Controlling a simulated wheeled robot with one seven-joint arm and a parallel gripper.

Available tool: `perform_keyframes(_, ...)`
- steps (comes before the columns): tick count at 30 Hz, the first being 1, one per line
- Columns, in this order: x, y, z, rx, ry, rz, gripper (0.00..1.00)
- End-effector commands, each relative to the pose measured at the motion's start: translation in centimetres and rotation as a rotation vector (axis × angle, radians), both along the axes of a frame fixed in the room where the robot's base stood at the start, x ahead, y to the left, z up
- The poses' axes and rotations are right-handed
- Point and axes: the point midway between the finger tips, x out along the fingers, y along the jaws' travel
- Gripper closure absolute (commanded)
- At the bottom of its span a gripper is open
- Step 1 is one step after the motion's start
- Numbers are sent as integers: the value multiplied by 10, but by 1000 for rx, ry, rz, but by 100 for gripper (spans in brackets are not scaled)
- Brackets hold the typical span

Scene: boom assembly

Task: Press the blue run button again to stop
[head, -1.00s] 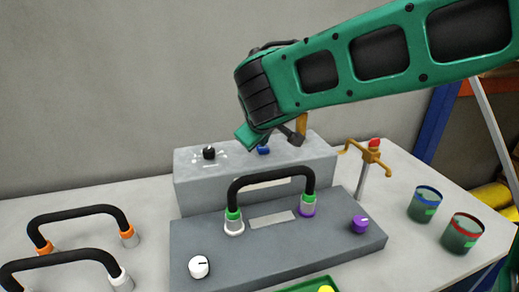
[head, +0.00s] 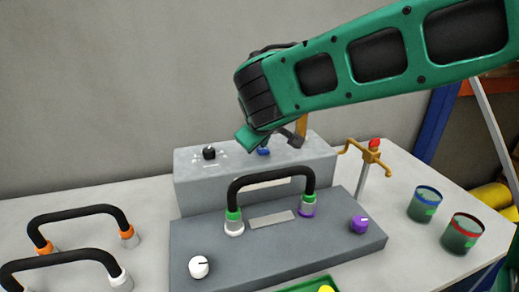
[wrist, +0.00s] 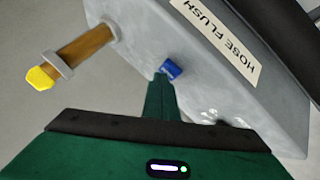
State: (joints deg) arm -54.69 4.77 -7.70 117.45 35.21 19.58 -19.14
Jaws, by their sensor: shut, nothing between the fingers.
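The blue run button (head: 263,151) is on the grey hose flush box (head: 210,183), right of a black knob. In the wrist view the blue button (wrist: 170,69) is just past my fingertips. My gripper (wrist: 162,80) is shut, with its green fingers together and nothing held. The tips are right by the button's near side; I cannot tell whether they touch it. In the head view my green hand hangs over the back of the box, and its fingertips are hard to make out there.
A black knob (head: 209,152) and an amber post (head: 301,125) stand on the box. In front is a grey panel (head: 220,255) with a black hose (head: 270,178). A brass tap (head: 370,152) stands right; two cups (head: 424,204) are farther right. Two loose hoses (head: 80,213) lie left.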

Motion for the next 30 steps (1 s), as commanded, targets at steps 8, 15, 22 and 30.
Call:
perform_keyframes(8, 0, -1, 13, 0, 0, 0, 100)
perform_keyframes(15, 0, -1, 17, 0, 1, -1, 100)
perform_keyframes(22, 0, 0, 20, 1, 0, -1, 100)
perform_keyframes(30, 0, 0, 42, 2, -2, 0, 100)
